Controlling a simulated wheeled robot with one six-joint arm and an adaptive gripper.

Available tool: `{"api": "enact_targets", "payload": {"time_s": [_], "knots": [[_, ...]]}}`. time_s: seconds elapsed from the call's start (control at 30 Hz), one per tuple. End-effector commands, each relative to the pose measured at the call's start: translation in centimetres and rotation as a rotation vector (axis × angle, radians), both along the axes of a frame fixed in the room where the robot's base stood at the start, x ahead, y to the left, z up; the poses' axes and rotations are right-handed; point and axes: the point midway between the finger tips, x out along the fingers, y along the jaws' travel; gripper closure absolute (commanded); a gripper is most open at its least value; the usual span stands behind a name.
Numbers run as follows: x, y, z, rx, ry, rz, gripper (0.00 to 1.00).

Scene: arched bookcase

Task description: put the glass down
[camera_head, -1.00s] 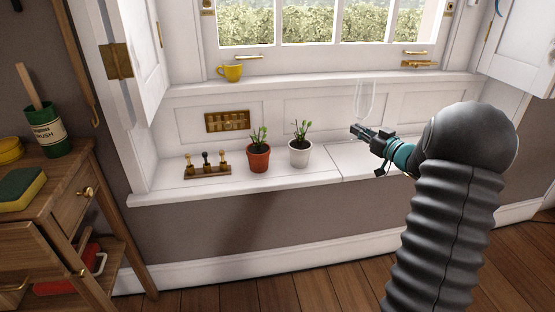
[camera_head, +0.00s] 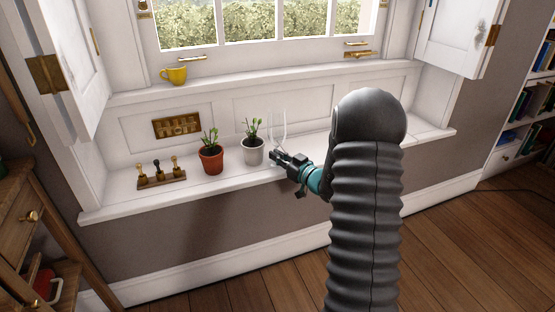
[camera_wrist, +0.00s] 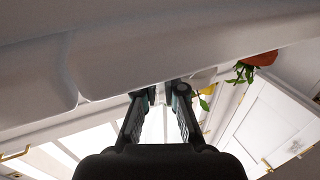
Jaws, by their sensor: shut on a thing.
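The glass (camera_head: 279,127) is clear and tall and stands roughly upright in my gripper (camera_head: 274,156) in the head view. My gripper is shut on its lower part, just right of the white pot and over the window sill (camera_head: 225,186). I cannot tell whether the glass touches the sill. In the wrist view the two fingers of my gripper (camera_wrist: 160,95) show from behind, with a gap between them. The glass is too clear to make out there.
A white pot (camera_head: 252,152) with a plant stands close left of my gripper. A terracotta pot (camera_head: 211,161) and a small peg stand (camera_head: 162,181) are further left. The sill right of my arm looks clear.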

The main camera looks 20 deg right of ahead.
Motion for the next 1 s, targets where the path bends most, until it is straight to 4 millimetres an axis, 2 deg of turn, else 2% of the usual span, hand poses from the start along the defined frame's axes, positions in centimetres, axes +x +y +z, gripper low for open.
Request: {"api": "enact_targets", "payload": {"time_s": [0.1, 0.53, 0.6, 0.67, 1.0], "knots": [[0.0, -0.01, -1.18, 0.001, 0.0, 0.0, 1.0], [0.0, -0.02, -1.53, 0.0, -0.002, 0.0, 1.0], [0.0, -0.02, -1.42, 0.0, -0.001, 0.0, 0.79], [0.0, -0.02, -1.42, 0.0, -0.001, 0.0, 0.67], [0.0, -0.01, -1.25, 0.0, -0.001, 0.001, 0.67]]}}
